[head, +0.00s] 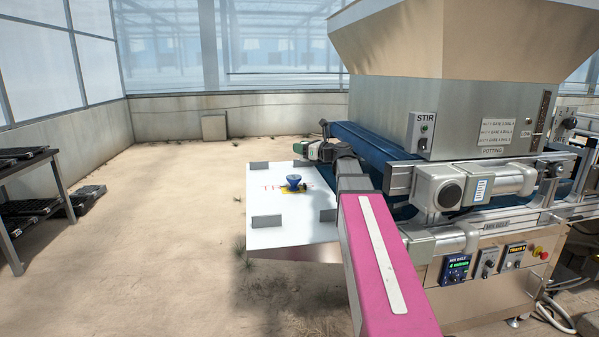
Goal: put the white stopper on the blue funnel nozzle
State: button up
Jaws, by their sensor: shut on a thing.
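The blue funnel nozzle (294,181) stands upright, wide end up, on a yellow and black marked spot of a white plate (270,228). My gripper (303,148) is small and far off at the end of my arm, beyond the funnel and a little to its right in the picture. It is shut on a small pale thing, which I take for the white stopper (298,147). The stopper's shape and its tilt are too small to tell. The gripper is apart from the funnel. My pink arm link hides part of the plate's right side.
Low grey brackets (267,221) stand at the plate's corners. A blue belt (372,143) and the seeder with its hopper (400,35) stand to the right. A dark rack of trays (28,205) is at the far left. The floor between is open.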

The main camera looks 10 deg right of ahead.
jog(key=w+a+f, duration=0.1)
jog(key=w+f, duration=0.1)
jog(key=w, duration=0.1)
jog(key=w+f, duration=0.2)
jog(key=w, duration=0.2)
jog(key=w+a+f, duration=0.1)
jog(key=w+f, duration=0.1)
jog(key=w, duration=0.1)
jog(key=shift+w+a+f, duration=0.25)
jog(key=shift+w+a, duration=0.1)
jog(key=shift+f, duration=2.1)
jog(key=o, duration=0.9)
jog(key=shift+f, duration=0.1)
jog(key=shift+o, duration=0.2)
jog(key=v, duration=1.2)
jog(key=shift+r, duration=0.2)
